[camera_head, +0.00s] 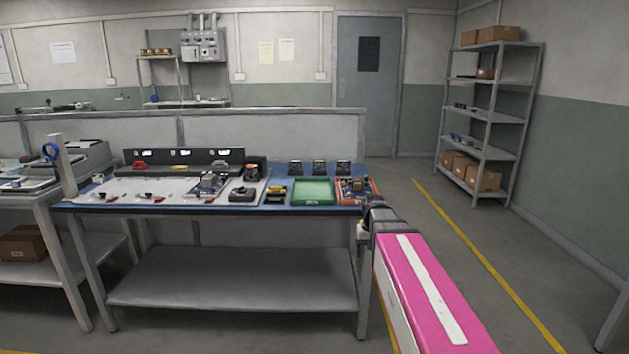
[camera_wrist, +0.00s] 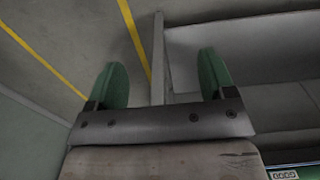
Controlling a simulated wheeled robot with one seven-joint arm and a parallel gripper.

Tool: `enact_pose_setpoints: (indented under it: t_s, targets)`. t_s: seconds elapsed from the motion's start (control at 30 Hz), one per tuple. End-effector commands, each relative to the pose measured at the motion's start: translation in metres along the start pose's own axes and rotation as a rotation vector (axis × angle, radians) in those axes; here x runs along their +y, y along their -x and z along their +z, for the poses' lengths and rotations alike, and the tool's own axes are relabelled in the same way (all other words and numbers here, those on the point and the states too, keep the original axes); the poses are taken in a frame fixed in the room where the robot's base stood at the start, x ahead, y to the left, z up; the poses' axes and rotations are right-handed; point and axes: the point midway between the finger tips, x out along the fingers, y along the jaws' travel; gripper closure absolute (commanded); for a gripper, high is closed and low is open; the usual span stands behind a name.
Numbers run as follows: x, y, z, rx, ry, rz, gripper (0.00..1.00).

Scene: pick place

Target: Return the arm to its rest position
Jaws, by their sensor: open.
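My arm, with its pink and white link, reaches in from the lower right of the head view towards the right end of the blue-topped workbench (camera_head: 275,199). My gripper (camera_head: 366,222) is partly hidden behind my own wrist there, close to the bench's right edge. In the wrist view my gripper (camera_wrist: 163,82) shows two green fingertips spread wide apart. Nothing is between them; the floor and a bench leg show beyond.
On the bench stand a green tray (camera_head: 311,204), an orange-red tray (camera_head: 372,187) with parts, and a white board (camera_head: 130,196) with small items. A shelf rack (camera_head: 485,120) holding boxes stands at the right wall. The floor between has a yellow line (camera_head: 480,255) and is clear.

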Motion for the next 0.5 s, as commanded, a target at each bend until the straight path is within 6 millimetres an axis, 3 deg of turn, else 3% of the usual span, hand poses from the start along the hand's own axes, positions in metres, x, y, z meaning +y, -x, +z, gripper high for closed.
enact_pose_setpoints:
  t_s: [0.03, 0.2, 0.5]
  targets:
    - [0.000, -0.017, 0.016, -0.005, 0.000, 0.000, 0.24]
    - [0.000, -0.066, 0.052, -0.005, 0.000, 0.000, 0.24]
    - [0.000, -0.127, 0.111, -0.001, 0.000, 0.000, 0.24]
